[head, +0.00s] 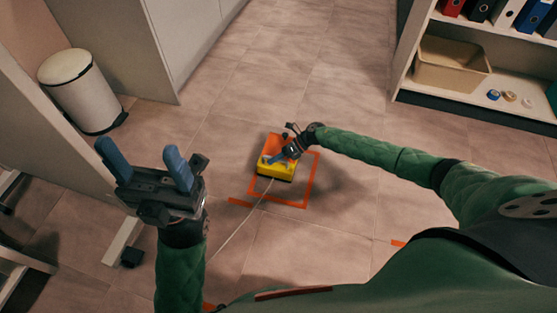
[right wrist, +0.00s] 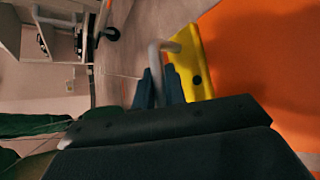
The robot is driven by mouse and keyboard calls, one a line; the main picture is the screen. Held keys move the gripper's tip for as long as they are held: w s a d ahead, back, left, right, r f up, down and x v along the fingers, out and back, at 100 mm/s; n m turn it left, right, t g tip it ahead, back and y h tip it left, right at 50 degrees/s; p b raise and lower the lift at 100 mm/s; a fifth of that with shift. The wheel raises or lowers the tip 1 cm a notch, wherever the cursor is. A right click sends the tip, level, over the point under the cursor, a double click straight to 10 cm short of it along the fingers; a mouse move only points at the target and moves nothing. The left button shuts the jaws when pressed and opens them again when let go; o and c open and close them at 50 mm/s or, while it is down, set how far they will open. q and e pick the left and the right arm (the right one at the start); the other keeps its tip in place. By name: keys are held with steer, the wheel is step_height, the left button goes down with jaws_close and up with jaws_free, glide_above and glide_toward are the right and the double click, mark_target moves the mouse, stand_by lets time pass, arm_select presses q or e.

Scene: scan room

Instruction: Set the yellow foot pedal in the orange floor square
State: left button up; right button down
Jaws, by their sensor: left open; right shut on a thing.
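The yellow foot pedal (head: 282,171), with an orange top, is over the upper left part of the orange floor square (head: 306,207), a taped outline. I cannot tell whether it touches the floor. My right gripper (head: 284,155) is shut on the pedal's grey handle. In the right wrist view the fingers (right wrist: 158,92) close on that bent handle (right wrist: 158,58), beside the pedal's yellow edge (right wrist: 200,68). The pedal hides part of the square's outline. My left gripper (head: 142,160) is open and empty, raised at the left, away from the pedal.
A pale cable (head: 238,231) runs from the pedal toward the lower left. A white bin (head: 80,92) and cabinet (head: 185,40) stand at the upper left. A shelf (head: 510,85) with a tan box (head: 450,68) stands at upper right.

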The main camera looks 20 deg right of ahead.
mark_target(274, 165)
steer(key=shift+w+f+b, duration=0.1)
steer(key=shift+f+b, duration=0.65)
steer(key=shift+f, duration=1)
steer(key=c, duration=1.5)
jaws_free()
steer(key=shift+f, duration=0.1)
steer(key=shift+o, duration=0.2)
steer(key=shift+d, duration=0.2)
steer(key=p+v, duration=0.3)
steer(key=v, duration=0.8)
steer(key=shift+d+r, duration=0.2)
steer(key=shift+d, duration=0.05)
